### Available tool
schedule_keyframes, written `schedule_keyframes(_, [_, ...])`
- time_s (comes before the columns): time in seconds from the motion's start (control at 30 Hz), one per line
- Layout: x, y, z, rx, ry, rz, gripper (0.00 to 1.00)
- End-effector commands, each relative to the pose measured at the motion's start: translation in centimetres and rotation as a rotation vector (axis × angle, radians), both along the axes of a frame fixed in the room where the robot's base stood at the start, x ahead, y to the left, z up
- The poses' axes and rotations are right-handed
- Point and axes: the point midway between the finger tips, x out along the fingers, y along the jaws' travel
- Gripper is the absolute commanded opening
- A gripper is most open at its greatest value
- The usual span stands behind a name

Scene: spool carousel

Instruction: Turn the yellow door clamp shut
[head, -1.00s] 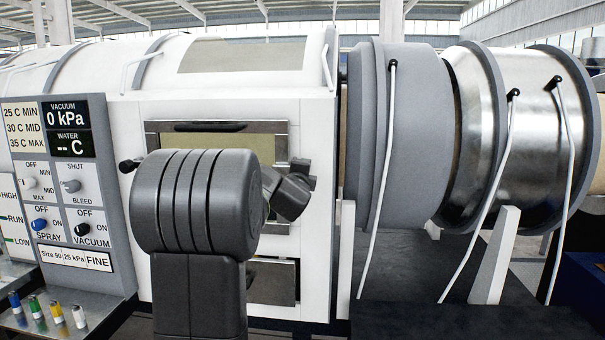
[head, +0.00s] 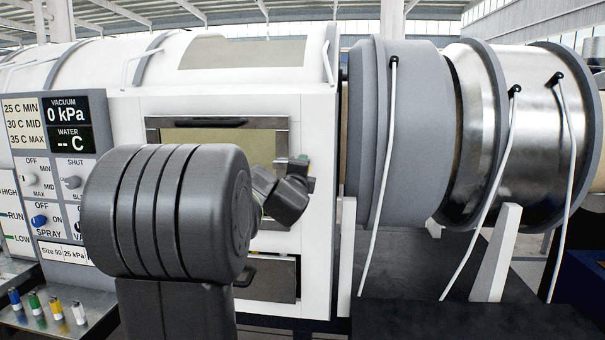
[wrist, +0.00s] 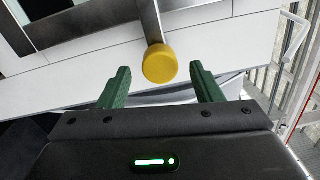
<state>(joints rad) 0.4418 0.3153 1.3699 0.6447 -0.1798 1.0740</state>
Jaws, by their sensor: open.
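The yellow door clamp knob (wrist: 160,64) shows in the wrist view, at the lower end of a grey metal bar (wrist: 150,20) by the white door frame. My gripper (wrist: 160,78) has two green fingers standing apart, with the knob in the picture between and just beyond their tips. I cannot tell how far in depth the knob is from the fingers. In the head view my dark arm covers part of the machine front, and the yellow knob cannot be made out. The end of my arm is beside the right edge of the door window (head: 220,140).
The control panel (head: 55,180) with dials stands at the left, above a ledge with several coloured plugs (head: 45,308). A grey drum (head: 410,130) and a shiny metal drum (head: 520,140) with white rods stand at the right. A lower drawer (head: 270,278) sits below the window.

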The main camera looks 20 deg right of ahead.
Motion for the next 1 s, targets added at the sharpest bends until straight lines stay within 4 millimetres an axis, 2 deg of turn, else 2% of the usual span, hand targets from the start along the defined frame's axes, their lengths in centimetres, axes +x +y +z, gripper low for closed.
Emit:
schedule_keyframes(0.2, [-3.6,2.3,-0.1,-0.001,-0.001,0.001,0.59])
schedule_keyframes(0.43, [-6.4,3.9,-0.2,-0.001,0.000,0.001,0.59])
schedule_keyframes(0.63, [-7.3,4.5,-0.3,0.000,0.001,0.000,0.59])
schedule_keyframes(1.0, [-7.3,4.5,-0.3,0.000,0.001,0.000,0.59])
